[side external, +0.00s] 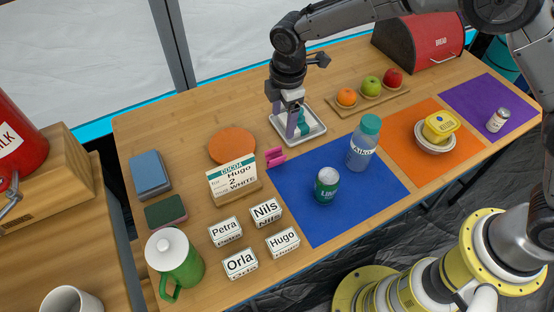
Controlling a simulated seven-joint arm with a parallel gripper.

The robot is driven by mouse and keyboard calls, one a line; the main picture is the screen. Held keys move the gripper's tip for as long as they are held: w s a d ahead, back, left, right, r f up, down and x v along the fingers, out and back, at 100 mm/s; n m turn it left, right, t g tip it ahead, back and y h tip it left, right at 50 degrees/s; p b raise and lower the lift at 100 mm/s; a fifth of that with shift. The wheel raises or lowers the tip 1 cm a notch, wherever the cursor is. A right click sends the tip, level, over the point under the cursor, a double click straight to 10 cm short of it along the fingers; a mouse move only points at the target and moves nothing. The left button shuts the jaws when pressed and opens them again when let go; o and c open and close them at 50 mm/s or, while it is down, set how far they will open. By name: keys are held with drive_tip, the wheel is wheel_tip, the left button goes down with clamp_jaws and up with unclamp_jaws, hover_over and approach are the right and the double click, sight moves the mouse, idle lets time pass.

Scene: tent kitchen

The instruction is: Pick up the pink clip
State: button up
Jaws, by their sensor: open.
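The pink clip (275,157) lies on the wooden table, just right of the cocoa sign and at the upper left edge of the blue mat. My gripper (298,130) points down over the white tray (314,137), to the right of and behind the clip. Its fingers are apart. A teal item (303,129) shows in the tray between or behind the fingers; I cannot tell whether they touch it. The clip is apart from the gripper and in plain view.
The cocoa sign (233,181) stands close left of the clip, with an orange disc (232,145) behind it. A green can (326,185) and a bottle (364,143) stand on the blue mat (345,222). Name blocks (265,213) stand in front. Fruit (371,85) sits at the back.

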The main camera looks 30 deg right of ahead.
approach(279, 162)
drive_tip(key=f, duration=0.2)
drive_tip(key=w+f, duration=0.1)
drive_tip(key=f, duration=0.2)
drive_tip(key=shift+w+d, duration=0.15)
drive_tip(key=shift+w, duration=0.05)
